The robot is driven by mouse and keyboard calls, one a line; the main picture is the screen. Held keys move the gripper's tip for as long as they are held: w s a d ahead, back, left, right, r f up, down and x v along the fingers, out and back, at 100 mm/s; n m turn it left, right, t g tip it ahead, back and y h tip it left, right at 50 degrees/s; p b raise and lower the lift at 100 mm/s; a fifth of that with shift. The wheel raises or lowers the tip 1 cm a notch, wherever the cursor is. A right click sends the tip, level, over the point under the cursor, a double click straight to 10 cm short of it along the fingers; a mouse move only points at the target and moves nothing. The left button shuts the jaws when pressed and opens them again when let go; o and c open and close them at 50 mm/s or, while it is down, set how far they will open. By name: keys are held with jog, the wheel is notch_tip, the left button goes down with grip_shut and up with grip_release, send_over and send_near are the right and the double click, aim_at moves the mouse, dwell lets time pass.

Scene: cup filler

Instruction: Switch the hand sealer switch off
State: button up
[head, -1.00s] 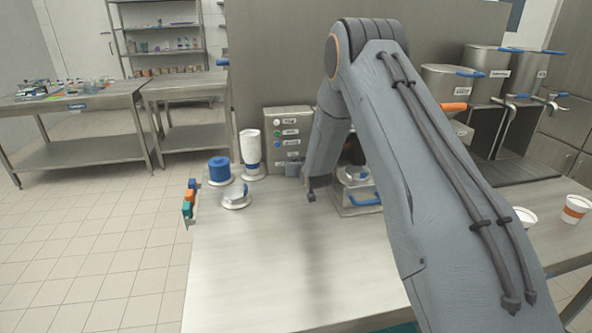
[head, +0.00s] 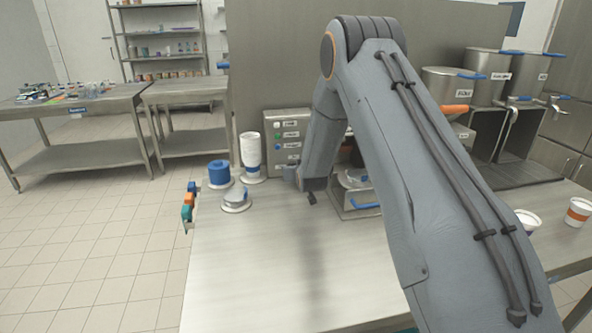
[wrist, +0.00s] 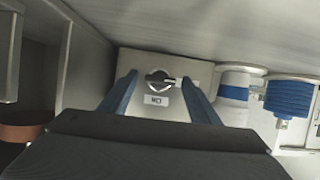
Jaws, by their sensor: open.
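A steel control box (head: 280,119) stands against the back panel, with a column of coloured buttons and small labels; my forearm hides its right part. In the wrist view a pale panel (wrist: 142,62) faces me, bearing a round dark rotary switch (wrist: 160,79) with a silver handle and a small label under it, too blurred to read surely. My gripper (wrist: 158,76) is open and empty, its two blue fingers either side of the switch in the picture. I cannot tell whether they touch it. My arm hides most of the gripper in the head view.
A white cup stack (head: 250,150), a blue roll (head: 219,172) and a round lidded item (head: 235,199) stand left of the box. A steel device with a blue handle (head: 366,205) is just right of my wrist. The front of the table (head: 265,270) is clear.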

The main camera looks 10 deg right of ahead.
jog(key=shift+b+v, duration=0.85)
jog(key=shift+v, duration=3.05)
jog(key=shift+s, duration=0.1)
jog(key=s+g, duration=0.4)
jog(key=s, duration=1)
jog(key=s+g, duration=0.4)
jog(key=s, duration=1)
jog(key=s+r+g, duration=0.1)
jog(key=s+g, duration=0.3)
jog(key=s, duration=1)
jog(key=shift+s+a+g, duration=0.2)
jog(key=shift+s+g, duration=0.2)
